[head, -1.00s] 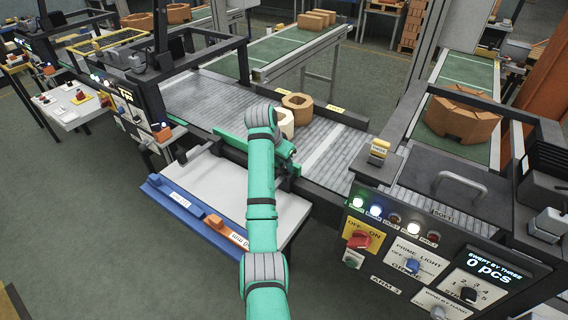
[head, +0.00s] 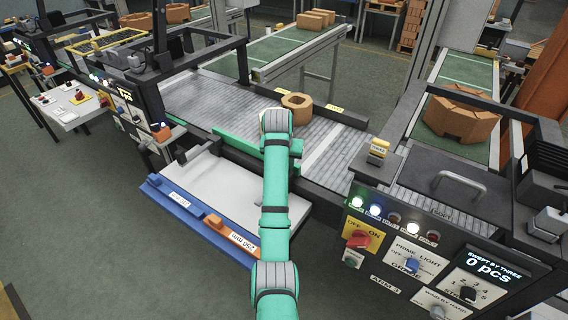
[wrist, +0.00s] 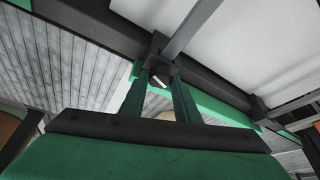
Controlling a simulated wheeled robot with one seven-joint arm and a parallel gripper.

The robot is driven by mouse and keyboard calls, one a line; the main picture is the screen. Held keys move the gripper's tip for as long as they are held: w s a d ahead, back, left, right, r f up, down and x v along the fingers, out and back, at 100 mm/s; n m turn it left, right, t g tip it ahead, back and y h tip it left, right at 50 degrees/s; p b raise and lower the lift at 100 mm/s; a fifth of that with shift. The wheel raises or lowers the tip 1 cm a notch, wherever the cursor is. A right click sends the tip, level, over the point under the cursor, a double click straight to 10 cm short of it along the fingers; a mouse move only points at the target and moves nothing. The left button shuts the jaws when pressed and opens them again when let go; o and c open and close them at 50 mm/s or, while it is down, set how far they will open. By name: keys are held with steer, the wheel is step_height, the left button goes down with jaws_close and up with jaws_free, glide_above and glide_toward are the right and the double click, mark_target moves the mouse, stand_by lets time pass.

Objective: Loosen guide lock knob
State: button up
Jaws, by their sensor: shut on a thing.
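In the wrist view, my gripper (wrist: 160,82) has its two dark green fingers closed around a small dark knob (wrist: 158,71) with a pale mark. The knob sits on a dark block where a grey bar (wrist: 190,27) meets the dark conveyor side rail. Part of the knob is hidden between the fingers. In the head view, my green arm covers the knob and my fingertips. A green guide rail (head: 236,147) runs along the conveyor's near edge and passes behind my arm.
The roller conveyor (head: 205,98) carries a brown hexagonal brick piece (head: 297,106). A white table (head: 215,185) with blue and orange blocks lies on the near side. A control panel (head: 410,262) with knobs and lamps stands at right.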

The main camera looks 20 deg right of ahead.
steer(key=shift+d+n+y, duration=0.2)
steer(key=shift+n+y, duration=0.4)
steer(key=shift+n, duration=1.1)
steer(key=shift+s, duration=0.1)
steer(key=o, duration=1)
steer(key=shift+o, duration=0.2)
steer(key=shift+r+t, duration=0.1)
steer(key=shift+t, duration=0.2)
